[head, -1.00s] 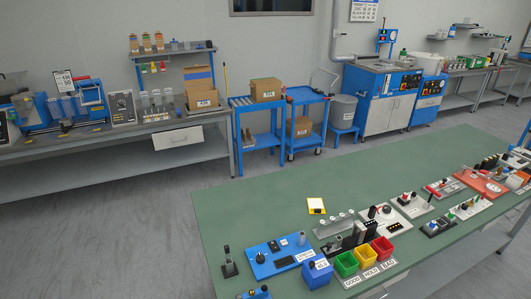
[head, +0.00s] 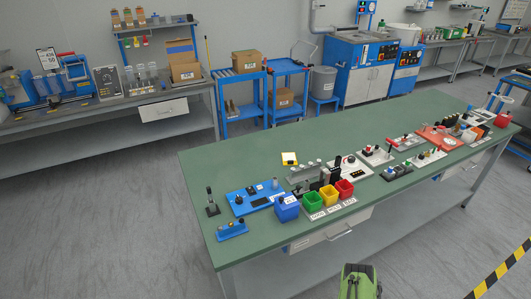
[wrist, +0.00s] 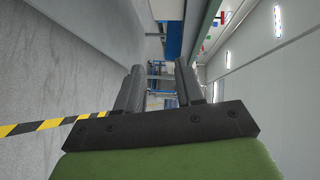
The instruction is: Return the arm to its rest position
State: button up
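My gripper (wrist: 158,88) shows in the wrist view with its two dark fingers apart and nothing between them. Past the fingers are the grey floor and, farther off, blurred blue and grey furniture. In the head view a green part of my arm (head: 358,282) shows at the bottom edge, in front of the green-topped table (head: 240,165); the fingers do not show there. The arm part is apart from the table.
Yellow-black tape (head: 500,272) marks the floor at right. Blue carts (head: 290,90) stand behind. Floor left of the table is clear.

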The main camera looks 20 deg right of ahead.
jog(key=w+d+r+n+g+y, duration=0.1)
jog(key=w+d+r+n, duration=0.1)
jog(key=w+r, duration=0.5)
jog(key=w+d+r+n+g, duration=0.1)
jog(key=w+d+r+n, duration=0.15)
jog(key=w+r, duration=0.45)
jog(key=w+a+r+n+y, duration=0.2)
jog(key=w+a+r, duration=0.3)
jog(key=r, duration=0.4)
jog(key=w+a+r+n+y, duration=0.1)
jog(key=w+a+r+n, duration=0.1)
jog(key=w+a+r, duration=0.45)
jog(key=s+a+r+n+g+y, duration=0.1)
jog(key=s+a+r+n+y, duration=0.1)
jog(key=s+a+r+n, duration=0.4)
jog(key=s+a+r+n+g+y, duration=0.15)
jog(key=s+a+r, duration=0.25)
jog(key=a+r, duration=0.5)
jog(key=s+a+r+n+g+y, duration=0.1)
jog(key=s+a+n, duration=0.3)
jog(key=s, duration=0.7)
jog(key=s+a+r+n+g+y, duration=0.1)
jog(key=s+a+r+n+y, duration=0.1)
jog(key=s, duration=0.8)
jog(key=a+r+n, duration=0.1)
jog(key=a+n, duration=0.1)
jog(key=a, duration=0.1)
jog(key=shift+s+a+r, duration=0.15)
jog(key=shift+s+r, duration=0.05)
jog(key=shift+s, duration=0.2)
